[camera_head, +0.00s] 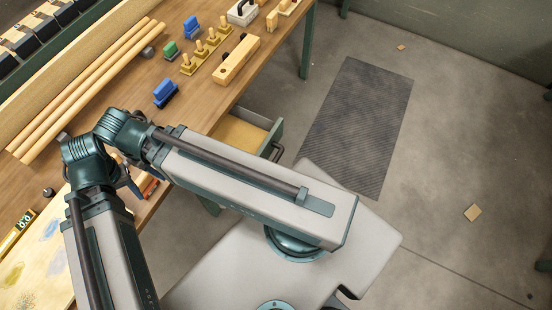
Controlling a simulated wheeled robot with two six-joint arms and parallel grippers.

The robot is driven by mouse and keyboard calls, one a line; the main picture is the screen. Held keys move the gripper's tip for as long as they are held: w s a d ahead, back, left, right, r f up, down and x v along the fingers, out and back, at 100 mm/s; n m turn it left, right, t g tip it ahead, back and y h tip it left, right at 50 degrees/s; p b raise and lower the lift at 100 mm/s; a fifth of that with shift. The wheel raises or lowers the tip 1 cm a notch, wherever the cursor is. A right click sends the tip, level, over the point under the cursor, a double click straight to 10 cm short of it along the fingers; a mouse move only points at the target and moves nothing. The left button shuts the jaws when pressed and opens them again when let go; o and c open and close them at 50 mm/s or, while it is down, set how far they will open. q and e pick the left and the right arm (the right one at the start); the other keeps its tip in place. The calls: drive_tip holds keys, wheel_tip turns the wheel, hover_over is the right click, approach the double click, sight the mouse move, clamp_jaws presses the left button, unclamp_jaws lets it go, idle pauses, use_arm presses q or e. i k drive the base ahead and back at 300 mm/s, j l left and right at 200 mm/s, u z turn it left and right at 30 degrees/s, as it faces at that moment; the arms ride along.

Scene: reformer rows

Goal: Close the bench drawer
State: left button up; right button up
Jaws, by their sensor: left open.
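The bench drawer (237,131) stands pulled out from the bench's right side, with its wooden inside showing. Its green front panel carries a dark handle (278,151), which faces the open floor. My arm crosses in front of the drawer's near part and hides it. My left gripper (130,181) is mostly hidden behind my own arm links, over the bench edge left of the drawer. It is open and apart from the handle. My right gripper is not in view.
A dark ribbed mat (358,125) lies on the floor right of the drawer.

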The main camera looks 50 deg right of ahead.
sight(245, 130)
drive_tip(key=z, duration=1.5)
drive_tip(key=k+j+u, duration=0.1)
drive_tip(key=k+j, duration=0.35)
